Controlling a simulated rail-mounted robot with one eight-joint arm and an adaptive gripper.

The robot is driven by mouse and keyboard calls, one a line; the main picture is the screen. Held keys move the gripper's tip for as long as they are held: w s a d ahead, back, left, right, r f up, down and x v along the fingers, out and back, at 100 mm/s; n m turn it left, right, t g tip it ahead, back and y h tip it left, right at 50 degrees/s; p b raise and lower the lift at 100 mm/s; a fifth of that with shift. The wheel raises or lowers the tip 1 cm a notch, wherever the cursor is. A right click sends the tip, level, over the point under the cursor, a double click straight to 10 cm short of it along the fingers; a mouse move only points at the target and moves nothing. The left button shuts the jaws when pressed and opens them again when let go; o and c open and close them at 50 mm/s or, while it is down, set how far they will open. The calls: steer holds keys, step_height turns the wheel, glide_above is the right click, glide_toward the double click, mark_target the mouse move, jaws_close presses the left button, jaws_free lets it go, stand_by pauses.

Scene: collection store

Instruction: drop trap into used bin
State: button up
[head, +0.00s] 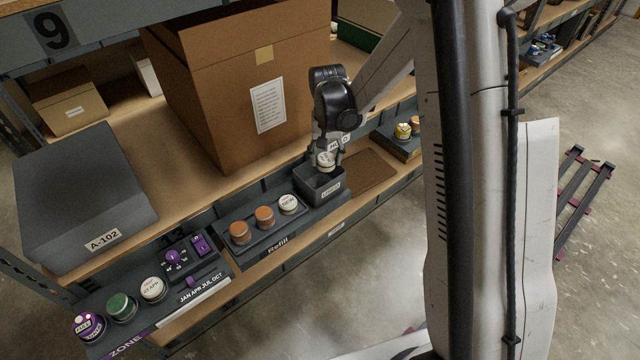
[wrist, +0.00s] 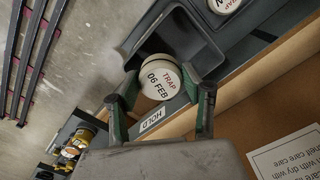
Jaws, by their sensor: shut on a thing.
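A round trap with a white lid (wrist: 160,78) reads "TRAP 06 FEB" in the wrist view. My gripper (wrist: 160,100) is shut on it, with one green-padded finger on each side. In the head view my gripper (head: 326,150) points down and holds the trap (head: 325,160) over the small dark grey open bin (head: 320,187) on the shelf edge. The bin has a label on its front, too small to read surely. The trap's lower part is partly hidden by the bin's rim, so I cannot tell how deep it sits.
The Refill tray (head: 268,232) left of the bin holds two orange-topped traps and a white-topped one. A tall cardboard box (head: 240,90) stands close behind. A brown mat (head: 369,172) lies right of the bin, before another tray (head: 400,140).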

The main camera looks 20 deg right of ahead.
steer(key=shift+f+b, duration=0.45)
steer(key=shift+f, duration=0.85)
steer(key=o, duration=1.1)
steer(key=shift+o, duration=0.2)
steer(key=shift+r, duration=0.15)
step_height(320, 180, up, 12)
